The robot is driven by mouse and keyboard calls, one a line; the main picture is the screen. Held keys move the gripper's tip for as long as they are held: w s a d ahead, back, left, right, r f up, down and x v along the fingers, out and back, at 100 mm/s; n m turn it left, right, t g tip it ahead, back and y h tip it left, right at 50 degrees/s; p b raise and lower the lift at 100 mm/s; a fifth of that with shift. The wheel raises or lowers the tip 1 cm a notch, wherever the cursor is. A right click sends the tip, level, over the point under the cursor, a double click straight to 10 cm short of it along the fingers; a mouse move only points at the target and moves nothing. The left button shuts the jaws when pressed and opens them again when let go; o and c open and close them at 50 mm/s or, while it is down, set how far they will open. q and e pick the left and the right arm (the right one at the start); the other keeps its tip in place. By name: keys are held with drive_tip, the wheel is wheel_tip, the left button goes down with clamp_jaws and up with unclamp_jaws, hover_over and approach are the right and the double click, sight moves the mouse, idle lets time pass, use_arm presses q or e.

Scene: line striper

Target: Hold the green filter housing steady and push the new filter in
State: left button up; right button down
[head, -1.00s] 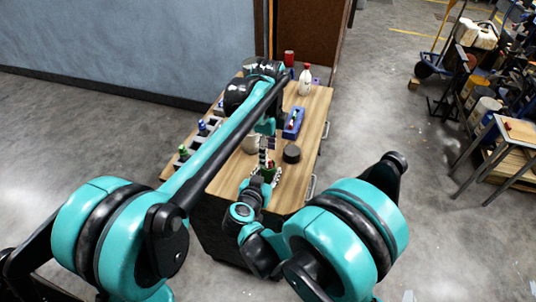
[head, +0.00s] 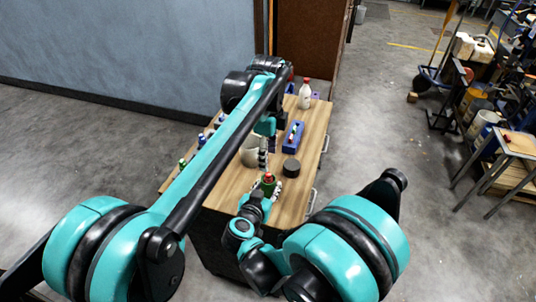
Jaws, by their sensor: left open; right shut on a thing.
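The green filter housing (head: 268,188) stands at the near edge of the wooden bench top, roughly upright. My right gripper (head: 273,192) is shut on it from the near side, its fingers around the lower part. Something small with red and white shows at the housing's mouth; I cannot tell how deep it sits or whether it is the new filter. My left gripper (head: 263,158) is open, pointing down just above and behind the housing, apart from it. Its fingers are small and partly lost against the bench.
A pale round container (head: 250,152) and a dark round puck (head: 291,167) flank my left gripper. A blue tray (head: 293,136) with small items and a white bottle (head: 305,96) stand farther back. Green- and blue-topped items line the left edge. My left arm hides part of the bench.

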drive_tip(key=c, duration=0.9)
unclamp_jaws()
